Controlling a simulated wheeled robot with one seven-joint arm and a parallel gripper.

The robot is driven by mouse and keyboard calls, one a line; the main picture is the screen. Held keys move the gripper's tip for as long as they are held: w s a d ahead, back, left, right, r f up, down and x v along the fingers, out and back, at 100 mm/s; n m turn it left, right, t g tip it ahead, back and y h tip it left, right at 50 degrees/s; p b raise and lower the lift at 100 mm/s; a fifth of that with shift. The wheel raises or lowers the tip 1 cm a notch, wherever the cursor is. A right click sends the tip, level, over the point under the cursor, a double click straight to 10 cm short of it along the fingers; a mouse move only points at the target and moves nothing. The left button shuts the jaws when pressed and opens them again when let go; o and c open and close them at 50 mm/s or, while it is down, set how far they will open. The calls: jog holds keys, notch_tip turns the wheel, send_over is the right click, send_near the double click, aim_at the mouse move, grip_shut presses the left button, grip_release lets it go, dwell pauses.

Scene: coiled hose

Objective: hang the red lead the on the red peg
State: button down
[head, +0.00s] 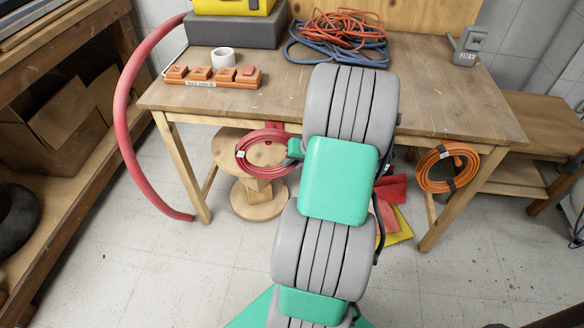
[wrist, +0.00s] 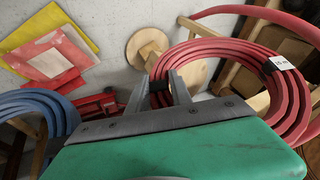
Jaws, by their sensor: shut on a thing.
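The red lead (head: 265,172) is a coil with a white tag, held upright in front of the table's front edge. In the wrist view the red lead (wrist: 291,97) fills the right side. My gripper (wrist: 160,88) is shut on the coil's near side, at a dark strap between the fingers. In the head view my gripper (head: 295,148) is mostly hidden behind my arm. A red fitting below the tabletop (head: 274,126), probably the red peg, shows just above the coil. It seems to show also in the wrist view (wrist: 97,105), left of the fingers and apart from the coil.
An orange coil (head: 424,178) hangs at the table's right front. A blue coil (wrist: 30,102) is at the left of the wrist view. A thick red hose (head: 122,110) curves down at the left. Coloured sheets (head: 397,228) lie below.

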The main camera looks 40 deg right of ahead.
jog(key=shift+w+d+f+b, duration=0.35)
jog(key=shift+w+d, duration=0.2)
jog(key=shift+d, duration=0.15)
jog(key=shift+w+d+f+b, duration=0.2)
jog(key=shift+w+d+b, duration=0.1)
jog(key=shift+w+d, duration=0.3)
jog(key=shift+w+d+f+b, duration=0.35)
jog(key=shift+w+d, duration=0.1)
jog(key=shift+d, duration=0.35)
jog(key=c, duration=1.1)
grip_release()
